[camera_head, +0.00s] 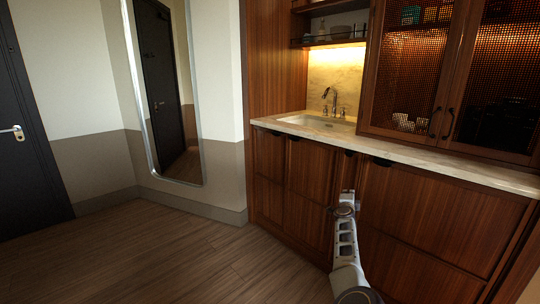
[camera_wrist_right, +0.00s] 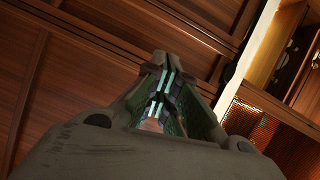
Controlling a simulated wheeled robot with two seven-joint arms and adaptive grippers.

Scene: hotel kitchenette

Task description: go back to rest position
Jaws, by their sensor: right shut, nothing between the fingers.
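My right arm rises from the bottom of the head view, and its gripper (camera_head: 347,196) is in front of the wooden lower cabinets (camera_head: 300,180). In the right wrist view the right gripper (camera_wrist_right: 160,62) is shut and empty, with its fingers together against a background of wooden cabinet panels. My left gripper does not show in either view.
A marble counter (camera_head: 440,165) with a sink (camera_head: 318,121) and faucet (camera_head: 331,100) runs above the cabinets. Mesh-fronted cabinet doors (camera_head: 410,75) stand at right. A mirror (camera_head: 170,90) and a dark door (camera_head: 25,130) are at left. The wood floor (camera_head: 150,250) is clear.

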